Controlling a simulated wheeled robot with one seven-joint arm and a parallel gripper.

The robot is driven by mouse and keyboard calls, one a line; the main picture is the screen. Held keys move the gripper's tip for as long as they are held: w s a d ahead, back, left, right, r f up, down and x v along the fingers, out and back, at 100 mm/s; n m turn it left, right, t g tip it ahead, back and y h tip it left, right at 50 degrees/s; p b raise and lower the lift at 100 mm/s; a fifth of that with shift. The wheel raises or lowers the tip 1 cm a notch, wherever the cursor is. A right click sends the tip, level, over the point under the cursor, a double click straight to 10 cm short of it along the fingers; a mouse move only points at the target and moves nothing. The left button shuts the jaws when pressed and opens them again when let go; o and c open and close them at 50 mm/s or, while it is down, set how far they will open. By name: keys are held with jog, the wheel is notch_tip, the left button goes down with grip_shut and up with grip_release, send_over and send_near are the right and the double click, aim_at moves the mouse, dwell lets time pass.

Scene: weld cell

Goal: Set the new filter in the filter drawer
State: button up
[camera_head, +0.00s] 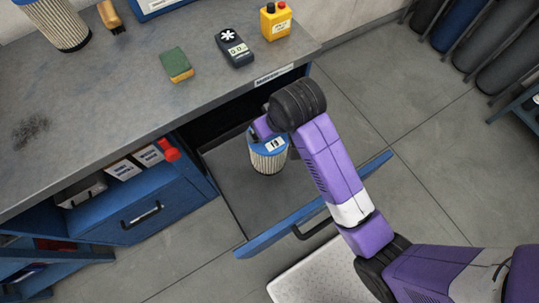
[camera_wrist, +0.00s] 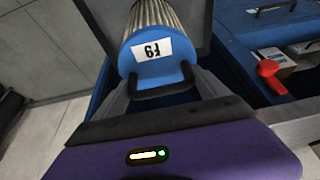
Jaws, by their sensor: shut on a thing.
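The filter (camera_head: 268,160) is a pleated cylinder with a blue cap, a white label and a black handle. My gripper (camera_head: 263,128) is shut on it from above, and the wrist view shows the handle between the fingers (camera_wrist: 162,88). The filter (camera_wrist: 152,20) is over the pulled-out filter drawer (camera_head: 245,205), inside its outline near the bench side. I cannot tell whether its base touches the drawer floor. The rest of the drawer floor in view is bare. Another pleated filter (camera_head: 57,24) stands on the bench at the far left.
The grey bench (camera_head: 120,80) overhangs the back of the drawer. On it are a green sponge (camera_head: 176,65), a dark meter (camera_head: 235,48), a yellow button box (camera_head: 275,20) and a brush (camera_head: 110,15). A blue cabinet drawer (camera_head: 140,215) lies left. Cylinders (camera_head: 495,50) stand upper right.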

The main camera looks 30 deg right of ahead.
aim_at(280, 147)
jog(key=r, duration=0.3)
jog(key=r+p, duration=0.1)
jog(key=shift+w+d+r, duration=0.2)
jog(key=shift+d, duration=0.05)
notch_tip(280, 147, down, 20)
jog(key=shift+r, duration=0.15)
jog(key=o, duration=1.9)
jog(key=shift+f, duration=0.2)
jog(key=shift+o, duration=0.2)
jog(key=shift+r, duration=0.1)
jog(key=v, duration=1.2)
jog(key=shift+s, duration=0.1)
